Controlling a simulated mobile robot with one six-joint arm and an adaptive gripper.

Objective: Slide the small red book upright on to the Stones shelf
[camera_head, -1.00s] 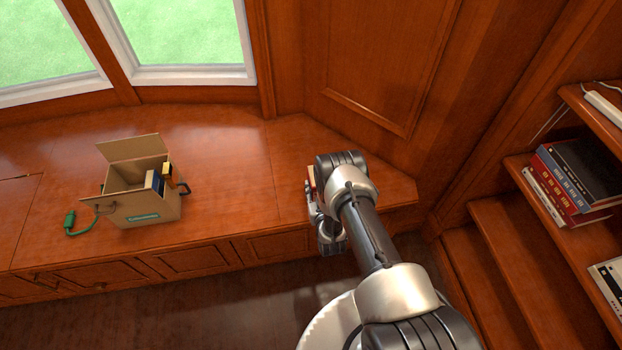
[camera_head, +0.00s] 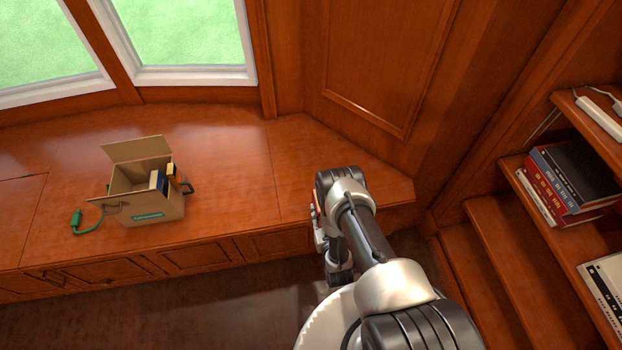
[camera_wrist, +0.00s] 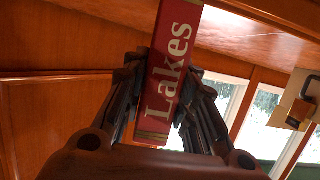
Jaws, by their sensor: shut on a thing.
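A small red book (camera_wrist: 178,48) with gold bands and "Lakes" in pale letters on its spine fills the middle of the wrist view. My gripper (camera_wrist: 165,78) is shut on it, one dark finger on each side. The spine stands close to upright in that view, leaning slightly. In the head view my gripper (camera_head: 319,228) is near the front edge of the window bench; my arm hides most of it and of the book. The shelves (camera_head: 587,232) are at the right, well apart from my gripper. No Stones label can be read.
Red, white and dark books (camera_head: 560,188) lie stacked on one shelf; a black-and-white book (camera_head: 607,288) lies lower. A white object (camera_head: 603,118) sits on the upper shelf. An open cardboard box (camera_head: 150,206) with a green-ended cord stands on the bench (camera_head: 235,165). The bench's middle is clear.

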